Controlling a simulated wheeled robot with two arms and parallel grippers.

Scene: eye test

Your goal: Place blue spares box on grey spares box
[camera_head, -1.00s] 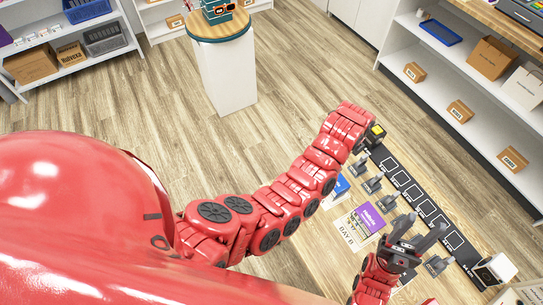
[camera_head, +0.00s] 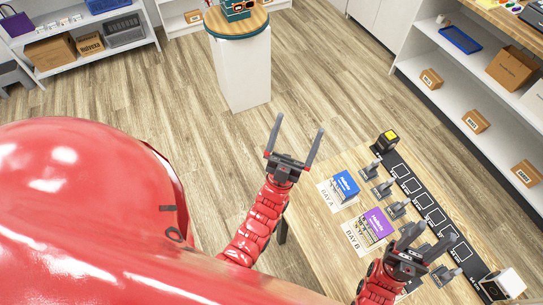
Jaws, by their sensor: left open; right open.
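A blue crate (camera_head: 108,3) stands on the upper shelf at the top left, cut off by the picture's edge. A grey crate (camera_head: 124,31) stands on the shelf below it; I take these as the blue and grey spares boxes, though no label on them is readable. My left gripper (camera_head: 299,130) is open and empty, raised over the floor left of the table and far from both crates. My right gripper (camera_head: 436,233) is open, over the table's near right part by the grey clip-like stands, with nothing seen between its fingers.
The table (camera_head: 301,206) holds a blue carton (camera_head: 345,186), a purple carton (camera_head: 375,224) and a black strip with several outlined squares. A white pedestal (camera_head: 243,75) stands between table and left shelves. Cardboard boxes share the grey crate's shelf. The floor around the pedestal is clear.

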